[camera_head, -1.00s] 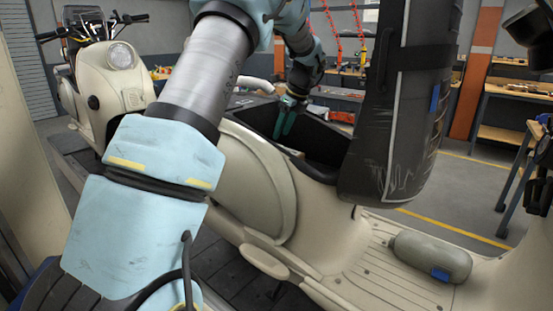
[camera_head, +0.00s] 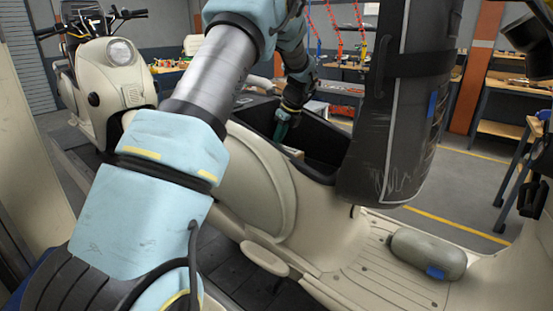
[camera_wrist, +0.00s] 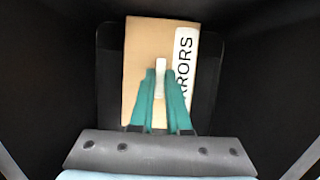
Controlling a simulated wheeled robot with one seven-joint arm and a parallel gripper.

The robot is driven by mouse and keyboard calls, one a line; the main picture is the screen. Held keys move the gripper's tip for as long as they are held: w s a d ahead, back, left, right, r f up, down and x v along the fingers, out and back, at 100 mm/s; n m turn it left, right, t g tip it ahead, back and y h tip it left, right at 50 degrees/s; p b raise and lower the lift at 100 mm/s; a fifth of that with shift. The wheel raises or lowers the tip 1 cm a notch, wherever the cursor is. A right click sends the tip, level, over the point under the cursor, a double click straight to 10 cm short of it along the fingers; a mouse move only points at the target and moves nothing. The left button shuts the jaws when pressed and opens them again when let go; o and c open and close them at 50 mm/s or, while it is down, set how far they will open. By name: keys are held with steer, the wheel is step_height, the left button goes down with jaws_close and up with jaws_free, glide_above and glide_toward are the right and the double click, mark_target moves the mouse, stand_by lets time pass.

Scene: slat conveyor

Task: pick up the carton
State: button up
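The carton (camera_wrist: 138,62) is a brown box with a white label reading "RRORS" along its right side. In the wrist view it lies at the bottom of a dark bin (camera_wrist: 240,75). My gripper (camera_wrist: 161,72) has two green fingers reaching down over the carton, with a gap between their tips. A narrow white strip on the carton shows in that gap. The fingers look open, and contact with the carton cannot be judged.
A tall black padded seat (camera_head: 385,110) stands just right of the compartment. A grey-green cylinder (camera_head: 425,252) lies on the ribbed floorboard. Another cream scooter (camera_head: 112,80) stands at the left, and workbenches (camera_head: 505,85) are behind at the right.

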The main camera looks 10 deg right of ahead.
jaws_close()
steer(key=shift+r, duration=0.15)
stand_by(1.0)
